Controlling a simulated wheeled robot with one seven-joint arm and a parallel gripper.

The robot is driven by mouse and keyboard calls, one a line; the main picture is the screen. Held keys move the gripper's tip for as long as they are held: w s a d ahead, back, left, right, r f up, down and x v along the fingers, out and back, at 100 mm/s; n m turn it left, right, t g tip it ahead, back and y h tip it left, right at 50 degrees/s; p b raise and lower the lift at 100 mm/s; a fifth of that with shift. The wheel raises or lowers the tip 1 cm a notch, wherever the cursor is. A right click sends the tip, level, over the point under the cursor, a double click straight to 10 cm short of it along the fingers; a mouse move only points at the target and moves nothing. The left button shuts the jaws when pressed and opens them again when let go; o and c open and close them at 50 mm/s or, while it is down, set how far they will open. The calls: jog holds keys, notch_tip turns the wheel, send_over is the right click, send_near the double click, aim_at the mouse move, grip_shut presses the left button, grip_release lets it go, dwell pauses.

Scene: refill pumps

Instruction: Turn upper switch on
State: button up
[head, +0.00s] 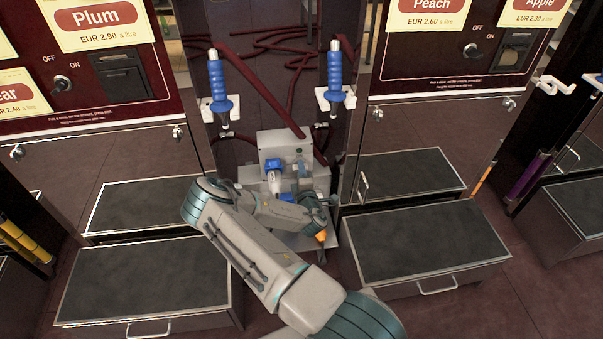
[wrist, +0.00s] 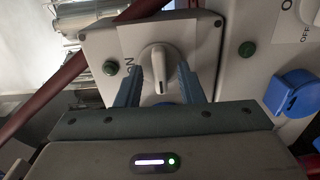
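A white rotary switch (wrist: 158,62) with a dark pointer mark sits on a grey box face (wrist: 200,35) in the wrist view. The word ON is printed to its left, and the mark points toward the bottom of the picture. My gripper (wrist: 160,78) is open, with one finger on each side of the switch. I cannot tell if the fingers touch it. In the head view the grey switch box (head: 268,141) stands between the pumps; my arm hides part of it, and the switch is not clear there.
A green button (wrist: 110,68) is left of the switch. Another panel at right has a green button (wrist: 247,49) and a blue socket cover (wrist: 292,93). A dark red hose (wrist: 45,92) crosses at left. Blue nozzles (head: 217,82) (head: 335,75) hang above the box.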

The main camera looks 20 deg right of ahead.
grip_shut()
jog(key=shift+m, duration=0.3)
jog(key=shift+m+b, duration=2.3)
jog(key=shift+m, duration=6.3)
grip_release()
